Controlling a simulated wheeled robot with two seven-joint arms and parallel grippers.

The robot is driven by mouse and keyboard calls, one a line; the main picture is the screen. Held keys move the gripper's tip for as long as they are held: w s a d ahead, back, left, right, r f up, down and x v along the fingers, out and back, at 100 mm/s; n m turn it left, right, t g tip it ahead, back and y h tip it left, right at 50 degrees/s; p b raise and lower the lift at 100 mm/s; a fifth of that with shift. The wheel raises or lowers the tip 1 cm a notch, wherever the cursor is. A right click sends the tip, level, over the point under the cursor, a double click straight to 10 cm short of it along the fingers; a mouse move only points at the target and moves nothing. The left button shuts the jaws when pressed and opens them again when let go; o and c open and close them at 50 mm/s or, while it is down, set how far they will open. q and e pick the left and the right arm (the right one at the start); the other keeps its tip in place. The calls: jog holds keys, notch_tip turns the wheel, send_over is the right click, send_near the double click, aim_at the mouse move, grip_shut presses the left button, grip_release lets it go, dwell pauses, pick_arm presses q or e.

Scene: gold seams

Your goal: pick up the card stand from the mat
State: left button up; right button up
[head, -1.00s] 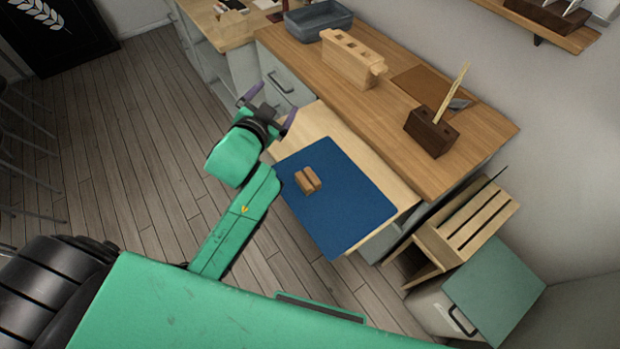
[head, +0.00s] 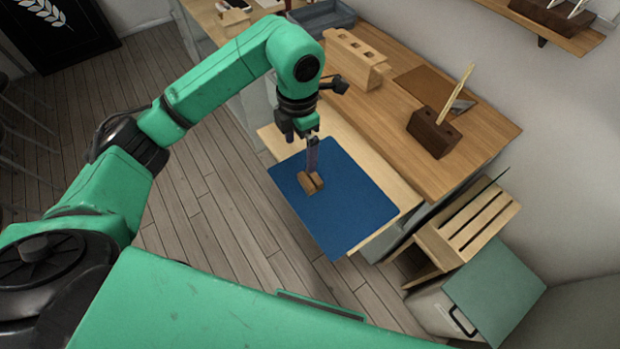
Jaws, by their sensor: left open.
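The card stand (head: 308,186) is a small brown wooden block with a groove across its top. It lies on the blue mat (head: 345,215), towards the mat's left side. My left gripper (head: 313,165) points down just above the card stand, its fingers apart. The fingers partly cover the stand's far side in the head view. Whether a finger touches the stand I cannot tell. My right gripper is not in view.
The mat lies on a pale wooden board (head: 401,193) beside the wooden counter (head: 490,130). On the counter stand a dark brown block with sticks (head: 432,134), a pale slotted wooden block (head: 352,62) and a grey tray (head: 322,17). A slatted wooden rack (head: 478,217) stands at right.

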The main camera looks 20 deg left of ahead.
aim_at(304, 181)
pick_arm(q)
jog(key=f+p, duration=0.1)
jog(key=f, duration=0.2)
jog(key=f+p, duration=0.2)
jog(key=f, duration=0.2)
jog(key=f+p, duration=0.1)
jog(key=f, duration=0.3)
jog(key=shift+s+d+f, duration=0.25)
jog(key=shift+d, duration=0.15)
jog(key=shift+f, duration=0.5)
jog(key=c, duration=1.3)
jog(key=shift+w+r, duration=0.1)
jog(key=shift+r, duration=0.05)
